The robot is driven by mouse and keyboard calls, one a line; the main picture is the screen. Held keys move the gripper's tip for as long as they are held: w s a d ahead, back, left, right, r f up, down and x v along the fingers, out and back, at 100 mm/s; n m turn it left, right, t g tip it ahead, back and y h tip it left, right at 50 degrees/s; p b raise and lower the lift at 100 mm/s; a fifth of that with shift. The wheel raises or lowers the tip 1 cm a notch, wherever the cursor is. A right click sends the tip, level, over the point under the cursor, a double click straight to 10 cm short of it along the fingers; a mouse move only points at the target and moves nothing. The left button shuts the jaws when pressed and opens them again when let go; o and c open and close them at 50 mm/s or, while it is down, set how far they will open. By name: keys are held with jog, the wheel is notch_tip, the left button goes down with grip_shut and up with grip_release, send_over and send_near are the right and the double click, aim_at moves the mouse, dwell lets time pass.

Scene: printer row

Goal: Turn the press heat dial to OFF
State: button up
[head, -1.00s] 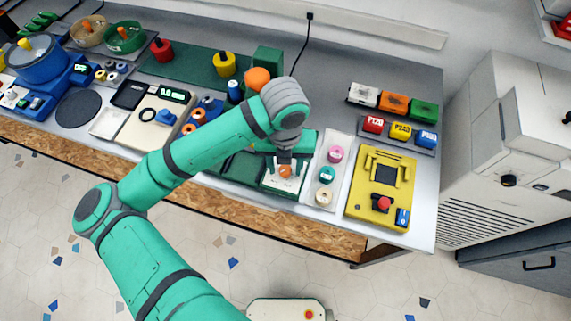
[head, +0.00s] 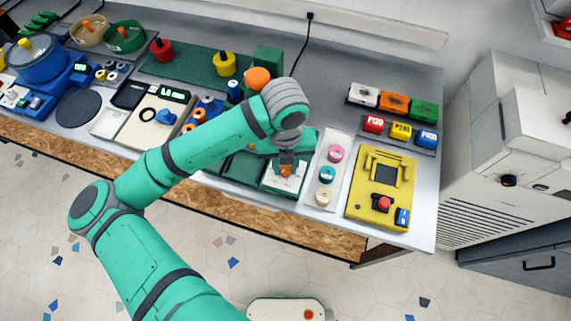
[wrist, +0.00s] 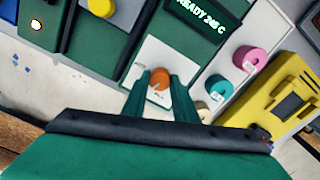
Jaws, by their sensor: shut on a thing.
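The press heat dial (wrist: 159,79) is a round orange knob on a white plate (wrist: 156,51) at the front of the green press. In the head view the dial (head: 285,170) shows small beneath my wrist. My gripper (wrist: 159,83) is shut on the dial, with one green finger on each side of it. In the head view my gripper (head: 286,173) points down at the plate. A small pale mark shows on the dial, but I cannot read its setting. The press display (wrist: 203,14) shows green text that looks like READY 245 C.
Pink, teal and cream rolls (head: 327,174) stand on a white strip just right of the press. A yellow device (head: 381,188) with a red button lies further right. A green block with an orange knob (head: 258,78) is behind my arm.

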jog(key=n, duration=1.1)
jog(key=shift+n, duration=0.3)
jog(key=n, duration=1)
jog(key=shift+w+a+n, duration=0.1)
jog(key=shift+n, duration=0.3)
jog(key=o, duration=1)
jog(key=shift+o, duration=0.2)
